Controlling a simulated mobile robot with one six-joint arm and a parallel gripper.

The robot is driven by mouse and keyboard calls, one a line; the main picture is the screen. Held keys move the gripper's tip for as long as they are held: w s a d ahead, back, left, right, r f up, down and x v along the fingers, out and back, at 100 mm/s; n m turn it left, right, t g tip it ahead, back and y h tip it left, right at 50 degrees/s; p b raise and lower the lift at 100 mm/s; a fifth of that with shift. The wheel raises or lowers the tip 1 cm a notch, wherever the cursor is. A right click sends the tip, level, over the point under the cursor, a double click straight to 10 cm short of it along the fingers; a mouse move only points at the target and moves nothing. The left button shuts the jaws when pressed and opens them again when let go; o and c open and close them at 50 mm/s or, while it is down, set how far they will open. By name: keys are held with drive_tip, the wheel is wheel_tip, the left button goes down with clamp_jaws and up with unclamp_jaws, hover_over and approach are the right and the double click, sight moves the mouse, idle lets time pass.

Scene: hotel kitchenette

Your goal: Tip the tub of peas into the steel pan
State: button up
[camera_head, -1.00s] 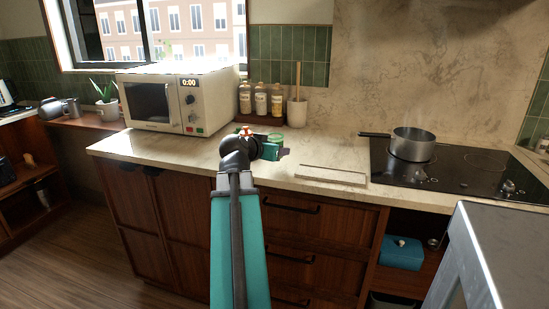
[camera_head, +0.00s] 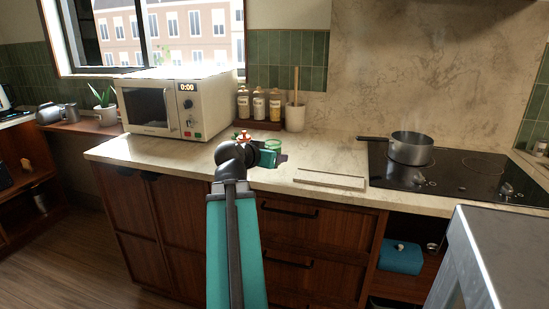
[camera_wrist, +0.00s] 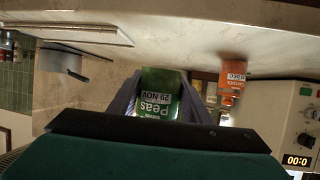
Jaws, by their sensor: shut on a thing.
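My gripper (camera_wrist: 154,100) is shut on the green tub of peas (camera_wrist: 158,88), with a finger on each side. Its label reads "Peas" and "29 NOV". In the head view my gripper (camera_head: 268,158) is over the front part of the counter, with the tub's green rim (camera_head: 273,145) just behind it. The steel pan (camera_head: 411,148) stands upright on the black hob at the right, its handle pointing left, well apart from the tub. What is inside the tub and the pan is hidden.
An orange carrots tub (camera_wrist: 232,75) stands near the microwave (camera_head: 172,102). A pale board (camera_head: 329,180) lies on the counter between my gripper and the hob (camera_head: 470,178). A grey metal-topped unit (camera_head: 500,240) is at front right.

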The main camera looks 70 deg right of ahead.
drive_tip(key=w+a+n+t, duration=0.1)
drive_tip(key=w, duration=0.2)
drive_tip(key=w+a+f+t, duration=0.1)
drive_tip(key=w, duration=0.3)
drive_tip(key=w+a+n+t, duration=0.1)
drive_tip(key=w, duration=0.3)
drive_tip(key=shift+a+f+n, duration=0.15)
drive_tip(key=shift+f+n, duration=0.15)
drive_tip(key=shift+f, duration=0.05)
drive_tip(key=w+a+f+n+t+y, duration=0.2)
drive_tip(key=w+a+n+t, duration=0.2)
drive_tip(key=w+a, duration=0.8)
drive_tip(key=w+a+f+n+t+y, duration=0.2)
drive_tip(key=w+a+n+t, duration=0.2)
drive_tip(key=w+a, duration=0.85)
drive_tip(key=w+a+f+n+t+y, duration=0.1)
drive_tip(key=w+a+n+y, duration=0.2)
drive_tip(key=a, duration=0.9)
drive_tip(key=w+a+f+n+t+y, duration=0.1)
drive_tip(key=w+a+n+y, duration=0.2)
drive_tip(key=w+a, duration=0.7)
drive_tip(key=w+a+f+n+t+y, duration=0.1)
drive_tip(key=w+a, duration=0.5)
drive_tip(key=a, duration=0.9)
drive_tip(key=shift+w+a+n+t+y, duration=0.35)
drive_tip(key=shift+n+t+y, duration=0.25)
drive_tip(key=shift+n+y, duration=0.45)
drive_tip(key=shift+d, duration=0.1)
